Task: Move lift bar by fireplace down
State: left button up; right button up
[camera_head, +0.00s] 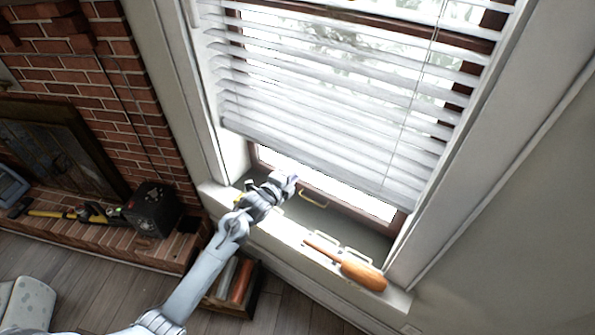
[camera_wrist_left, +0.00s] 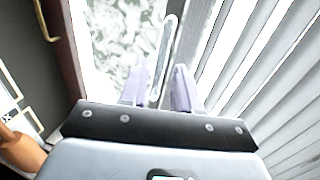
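A white slatted blind hangs in the window, its bottom rail (camera_head: 320,167) tilted across the camera_head view and partway down the window. My left gripper (camera_head: 291,183) is just below this rail, above the sill. In the left wrist view, its two pale fingers (camera_wrist_left: 161,88) stand apart with a visible gap. A thin, pale bar (camera_wrist_left: 166,45) runs up from that gap, beside the blind's slats (camera_wrist_left: 265,75). I cannot tell whether the fingers touch the bar. My right gripper is not in view.
A brown wooden paddle-like object (camera_head: 362,274) lies on the white sill (camera_head: 285,228). A brass-coloured handle (camera_head: 313,199) is on the window frame. The brick fireplace (camera_head: 120,75) is at left, with a black box (camera_head: 153,209) on its ledge.

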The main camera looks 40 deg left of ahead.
pick_arm(q)
jog(key=shift+x, duration=1.4)
jog(key=shift+c, duration=0.4)
grip_shut()
